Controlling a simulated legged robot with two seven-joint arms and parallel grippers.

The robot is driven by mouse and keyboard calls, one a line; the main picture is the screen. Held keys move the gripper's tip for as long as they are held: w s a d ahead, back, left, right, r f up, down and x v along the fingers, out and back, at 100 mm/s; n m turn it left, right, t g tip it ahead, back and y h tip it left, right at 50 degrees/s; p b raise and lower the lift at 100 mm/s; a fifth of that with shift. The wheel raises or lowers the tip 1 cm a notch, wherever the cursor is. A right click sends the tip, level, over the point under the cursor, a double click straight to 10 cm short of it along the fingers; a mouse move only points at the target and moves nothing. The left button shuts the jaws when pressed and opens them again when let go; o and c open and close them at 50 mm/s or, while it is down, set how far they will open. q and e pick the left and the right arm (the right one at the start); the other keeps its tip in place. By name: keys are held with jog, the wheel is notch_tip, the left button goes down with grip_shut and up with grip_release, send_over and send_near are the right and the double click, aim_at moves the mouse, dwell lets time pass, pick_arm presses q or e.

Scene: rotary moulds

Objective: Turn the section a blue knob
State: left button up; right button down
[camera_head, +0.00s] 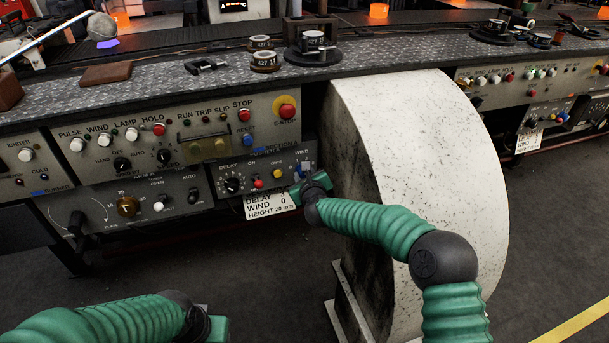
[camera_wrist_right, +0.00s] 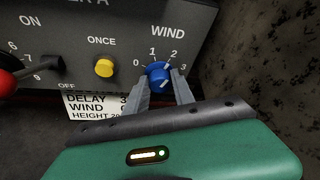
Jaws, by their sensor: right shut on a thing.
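The blue WIND knob (camera_wrist_right: 158,74) of section A sits on the small control panel, with the scale 0, 1, 2, 3 around its upper side. A pale pointer mark shows on it, but its exact setting is hard to read. My right gripper (camera_wrist_right: 161,88) is shut on the knob, one grey finger on each side. In the head view my right gripper (camera_head: 303,181) is at the panel's right end and covers part of the knob. My left gripper (camera_head: 212,326) is low at the bottom edge; its fingers are not clear.
A label (camera_head: 268,205) below the panel reads WIND 0. A yellow ONCE button (camera_wrist_right: 104,68) and a red-topped lever (camera_wrist_right: 8,84) are left of the knob. A large pale drum (camera_head: 430,140) stands close on the right. The floor in front is clear.

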jog(key=shift+a+n, duration=0.1)
jog(key=shift+n, duration=0.2)
jog(key=shift+s+a+f+n+t+h+p, duration=0.1)
jog(key=shift+a+n+t+h+p, duration=0.05)
jog(key=shift+n+t+h+p, duration=0.65)
jog(key=n, duration=0.2)
jog(key=n+h, duration=0.1)
jog(key=shift+s+a+f+n+t, duration=0.1)
jog(key=shift+a+f+n+t, duration=0.05)
jog(key=shift+f+n+t, duration=0.15)
jog(key=n, duration=0.2)
jog(key=n+t+b, duration=0.1)
jog(key=shift+f+n+t+h, duration=0.3)
jog(key=shift+n+h, duration=0.1)
jog(key=n, duration=0.1)
jog(key=n+t+b, duration=0.1)
jog(key=n, duration=0.1)
jog(key=n+t, duration=0.1)
jog(key=n, duration=0.1)
jog(key=shift+f, duration=0.25)
jog(key=shift+n+y, duration=0.3)
jog(key=shift+n, duration=0.1)
jog(key=c, duration=1.1)
grip_release()
jog(key=shift+o, duration=0.2)
jog(key=shift+r, duration=0.2)
